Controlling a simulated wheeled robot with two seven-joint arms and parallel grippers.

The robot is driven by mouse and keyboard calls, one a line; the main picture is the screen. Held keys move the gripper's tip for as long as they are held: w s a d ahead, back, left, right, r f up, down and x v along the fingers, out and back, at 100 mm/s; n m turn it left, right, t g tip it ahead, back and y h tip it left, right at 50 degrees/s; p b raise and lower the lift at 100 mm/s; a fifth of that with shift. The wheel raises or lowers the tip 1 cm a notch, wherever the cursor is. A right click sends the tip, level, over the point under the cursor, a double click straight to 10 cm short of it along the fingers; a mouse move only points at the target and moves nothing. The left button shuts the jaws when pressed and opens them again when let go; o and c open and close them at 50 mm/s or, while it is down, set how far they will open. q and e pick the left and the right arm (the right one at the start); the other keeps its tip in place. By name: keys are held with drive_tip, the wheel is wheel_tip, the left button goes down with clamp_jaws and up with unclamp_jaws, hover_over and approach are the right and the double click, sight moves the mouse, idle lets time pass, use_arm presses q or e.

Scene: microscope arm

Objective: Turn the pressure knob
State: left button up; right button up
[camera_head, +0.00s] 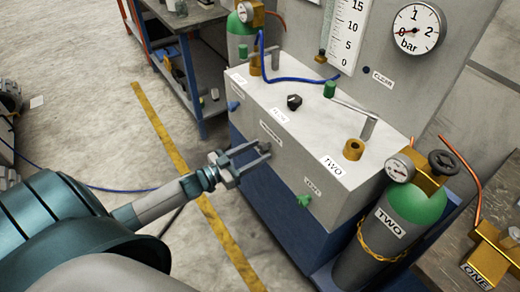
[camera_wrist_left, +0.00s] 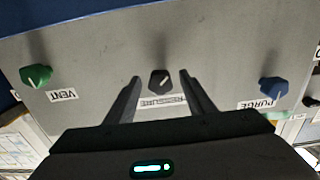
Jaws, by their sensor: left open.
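The pressure knob (camera_wrist_left: 160,80) is a small black knob with a pale pointer line on the front face of a grey box. The "PRESSURE" label (camera_wrist_left: 163,101) shows beside it, upside down in the left wrist view. My left gripper (camera_head: 264,152) is open in front of that face, pointing at it. In the left wrist view its two fingers stand on either side of the knob with gaps visible. Whether the fingertips reach past the knob's front is hard to tell. My right gripper is not in view.
A green VENT knob (camera_wrist_left: 37,75) and a blue PURGE knob (camera_wrist_left: 273,88) flank it. Another black knob (camera_head: 294,102) sits on the box top (camera_head: 315,125). A green-topped cylinder (camera_head: 385,225) marked TWO stands at right.

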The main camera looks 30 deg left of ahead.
use_arm(q)
drive_tip(key=shift+w+d, duration=0.25)
drive_tip(key=shift+w, duration=0.5)
drive_tip(key=c, duration=1.1)
drive_tip(key=shift+o, duration=0.2)
